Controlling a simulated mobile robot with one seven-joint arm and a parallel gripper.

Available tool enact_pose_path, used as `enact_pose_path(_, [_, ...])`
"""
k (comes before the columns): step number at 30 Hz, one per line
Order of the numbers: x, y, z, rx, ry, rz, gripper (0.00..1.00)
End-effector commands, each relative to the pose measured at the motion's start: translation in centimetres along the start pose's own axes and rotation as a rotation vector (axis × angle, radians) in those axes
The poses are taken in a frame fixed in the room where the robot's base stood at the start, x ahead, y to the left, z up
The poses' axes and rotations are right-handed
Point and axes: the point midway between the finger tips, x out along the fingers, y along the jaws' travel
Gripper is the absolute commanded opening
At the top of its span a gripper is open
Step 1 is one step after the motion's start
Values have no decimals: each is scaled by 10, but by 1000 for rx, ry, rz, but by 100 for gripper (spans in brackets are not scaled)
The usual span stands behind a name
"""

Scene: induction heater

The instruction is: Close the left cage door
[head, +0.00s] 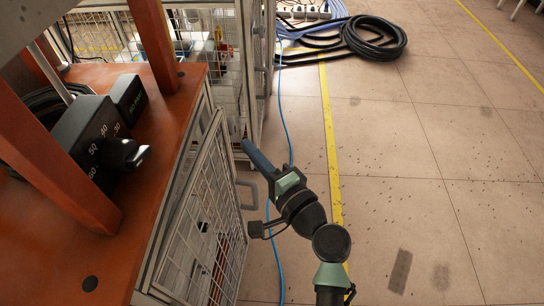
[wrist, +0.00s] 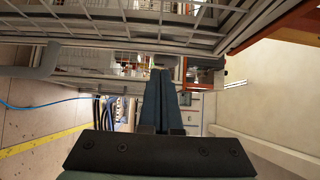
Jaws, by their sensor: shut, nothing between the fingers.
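My gripper (head: 248,146) is shut and empty, its dark blue-green fingers together. It points away from me, beside the far end of a light grey wire-mesh door (head: 192,228) on the orange-topped cabinet. This door has a grey bar handle (head: 247,195) just left of my wrist. A second mesh panel in a pale frame (head: 244,68) stands upright beyond the fingertips; I cannot tell which panel is the left cage door. In the wrist view the shut fingers (wrist: 161,78) show in the middle, under mesh (wrist: 110,28). Whether they touch a panel is unclear.
The orange cabinet top (head: 110,245) carries a dark control box (head: 85,135) and slanted orange posts. A blue cable (head: 284,110) runs along the floor near my arm. A coiled black hose (head: 375,38) lies far back. The tiled floor on the right (head: 440,150) is clear.

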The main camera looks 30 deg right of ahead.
Motion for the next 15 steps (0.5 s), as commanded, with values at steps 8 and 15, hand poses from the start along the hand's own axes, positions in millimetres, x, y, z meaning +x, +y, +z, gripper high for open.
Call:
enact_pose_path(8, [16, 0, 16, 0, 1, -1, 0])
enact_pose_path(15, [16, -1, 17, 0, 2, -1, 0])
